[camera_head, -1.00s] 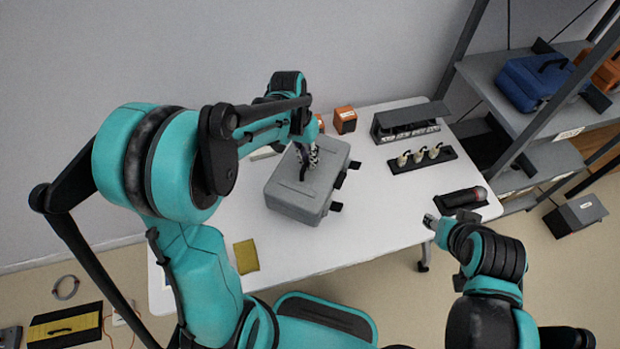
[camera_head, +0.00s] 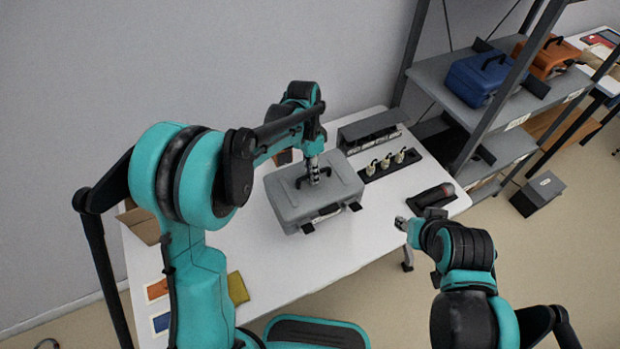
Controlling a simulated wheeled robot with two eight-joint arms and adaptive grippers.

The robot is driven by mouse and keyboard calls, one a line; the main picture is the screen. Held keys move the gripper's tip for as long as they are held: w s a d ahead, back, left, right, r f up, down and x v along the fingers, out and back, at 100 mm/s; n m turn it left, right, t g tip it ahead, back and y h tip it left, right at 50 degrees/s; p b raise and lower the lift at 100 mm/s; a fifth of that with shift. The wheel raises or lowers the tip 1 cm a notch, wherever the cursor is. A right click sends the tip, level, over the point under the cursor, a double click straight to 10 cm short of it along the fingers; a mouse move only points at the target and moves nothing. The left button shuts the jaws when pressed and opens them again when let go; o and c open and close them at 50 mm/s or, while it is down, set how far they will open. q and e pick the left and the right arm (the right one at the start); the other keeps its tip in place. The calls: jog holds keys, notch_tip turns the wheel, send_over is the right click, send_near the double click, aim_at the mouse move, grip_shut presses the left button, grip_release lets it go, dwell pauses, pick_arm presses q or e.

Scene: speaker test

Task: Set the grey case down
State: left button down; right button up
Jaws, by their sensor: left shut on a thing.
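My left gripper (camera_head: 314,178) comes down from above and is shut on the case's dark top handle (camera_head: 300,182). I cannot tell whether the case's underside touches the table or is slightly above it. My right gripper (camera_head: 402,223) is by the table's right front edge, away from the case. Its fingers are too small to read.
A dark rack (camera_head: 370,131) and a strip with pale plugs (camera_head: 387,164) stand close behind and right of the case. The front middle table is clear. Shelves hold a blue case (camera_head: 482,79) and an orange case (camera_head: 548,57).

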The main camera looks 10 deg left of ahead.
aim_at(286, 197)
pick_arm(q)
jog(key=s+a+f, duration=0.1)
jog(key=s+a, duration=0.1)
jog(key=s+a+f+b, duration=0.1)
jog(key=s+a+f, duration=0.1)
jog(key=s+a+f+b, duration=0.1)
jog(key=s+a+f, duration=0.1)
jog(key=shift+s+a+f, duration=0.2)
jog(key=shift+s+f, duration=0.05)
jog(key=shift+s, duration=0.05)
jog(key=shift+w+a+b+x, duration=0.15)
jog(key=shift+b+x, duration=0.35)
jog(key=shift+x, duration=0.45)
jog(key=shift+w+a+b+x, duration=0.15)
jog(key=shift+b+x, duration=0.3)
jog(key=shift+x, duration=0.5)
jog(key=shift+f, duration=0.1)
jog(key=shift+f, duration=0.15)
jog(key=c, duration=1.6)
grip_release()
jog(key=shift+w, duration=0.1)
